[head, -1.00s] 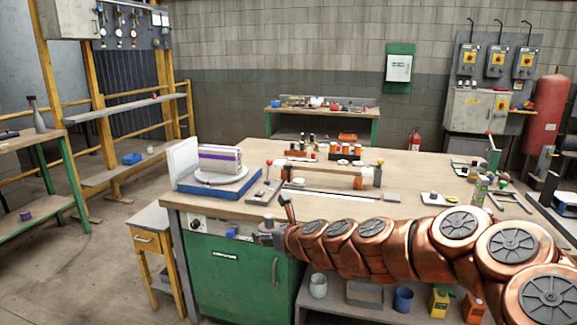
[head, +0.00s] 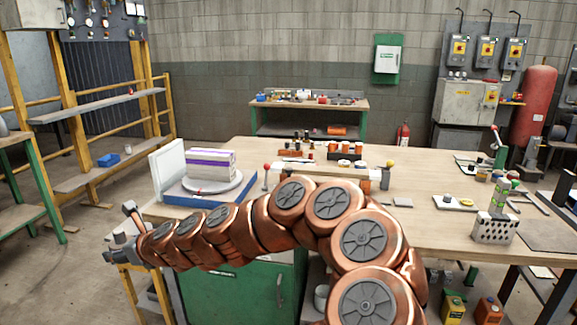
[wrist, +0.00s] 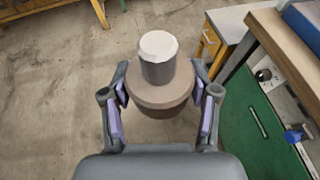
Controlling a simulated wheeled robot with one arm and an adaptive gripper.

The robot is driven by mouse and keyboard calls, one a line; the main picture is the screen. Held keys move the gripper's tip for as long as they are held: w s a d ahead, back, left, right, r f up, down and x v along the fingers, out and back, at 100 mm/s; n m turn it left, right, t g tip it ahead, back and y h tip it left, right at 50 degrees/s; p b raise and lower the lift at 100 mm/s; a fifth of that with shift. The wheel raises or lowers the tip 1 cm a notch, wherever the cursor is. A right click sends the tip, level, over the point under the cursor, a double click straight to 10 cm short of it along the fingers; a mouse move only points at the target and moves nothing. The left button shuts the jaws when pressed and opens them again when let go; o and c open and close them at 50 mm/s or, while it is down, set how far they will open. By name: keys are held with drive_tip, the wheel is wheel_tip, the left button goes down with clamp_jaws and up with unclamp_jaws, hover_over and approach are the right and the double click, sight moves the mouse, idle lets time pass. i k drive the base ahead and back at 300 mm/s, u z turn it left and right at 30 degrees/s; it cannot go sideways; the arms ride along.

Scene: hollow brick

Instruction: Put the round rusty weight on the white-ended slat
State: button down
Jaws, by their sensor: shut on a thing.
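My gripper (wrist: 160,112) is shut on the round weight (wrist: 160,97) in the wrist view. The weight is a dull brown-grey disc with a pale cylindrical knob on top, held between the two fingers above the concrete floor. In the head view my gripper (head: 112,257) is at the far left end of my copper arm, in front of the bench's left corner.
A blue-based turntable (head: 183,192) with a striped block (head: 211,165) stands on the bench's left end. A perforated brick (head: 494,229) stands at the right. A small yellow-fronted table (wrist: 211,40) is beside the green cabinet (wrist: 250,130). Floor left of the bench is open.

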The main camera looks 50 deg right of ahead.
sight(326, 168)
drive_tip(key=z, duration=0.25)
drive_tip(key=i, duration=0.75)
drive_tip(key=z, duration=0.95)
drive_tip(key=i, duration=0.35)
drive_tip(key=z, duration=0.3)
